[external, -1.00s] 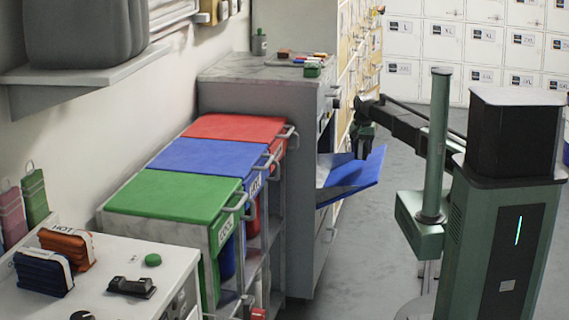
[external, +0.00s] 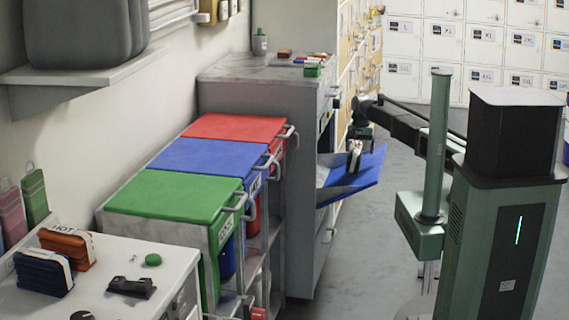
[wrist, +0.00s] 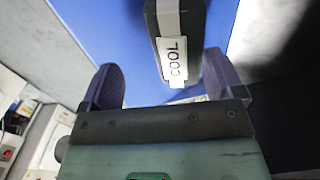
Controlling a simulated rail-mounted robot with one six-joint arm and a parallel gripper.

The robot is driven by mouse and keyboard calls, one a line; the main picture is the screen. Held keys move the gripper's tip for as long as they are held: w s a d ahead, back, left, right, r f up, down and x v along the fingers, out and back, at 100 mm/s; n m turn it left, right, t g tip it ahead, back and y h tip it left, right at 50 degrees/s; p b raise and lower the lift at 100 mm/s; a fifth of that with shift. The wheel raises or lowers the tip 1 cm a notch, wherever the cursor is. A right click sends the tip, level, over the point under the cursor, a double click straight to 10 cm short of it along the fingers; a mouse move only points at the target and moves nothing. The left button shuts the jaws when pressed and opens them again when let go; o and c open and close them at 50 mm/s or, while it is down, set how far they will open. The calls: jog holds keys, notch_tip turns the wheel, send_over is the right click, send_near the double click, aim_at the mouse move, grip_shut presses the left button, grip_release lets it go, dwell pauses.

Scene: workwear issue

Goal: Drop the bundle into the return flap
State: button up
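The bundle is dark with a white band and a label reading COOL; it shows at the top of the wrist view (wrist: 178,22) and just below my gripper in the external view (external: 354,158). My gripper (wrist: 163,85) is open, its two fingers spread wider than the bundle. The bundle lies beyond the fingertips, nearer the right finger, with a clear gap to the left one. The return flap (external: 368,180) is a blue panel tilted out from the grey cabinet. The bundle is over or on it; whether it touches is unclear.
The grey cabinet (external: 262,130) carries small items on top. Green (external: 170,197), blue and red lidded bins stand left of it. A white counter (external: 190,275) at the front left holds an orange bundle (external: 66,247) and a blue bundle (external: 43,272).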

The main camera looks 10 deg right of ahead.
notch_tip(320, 180, up, 10)
jog(key=p, duration=0.9)
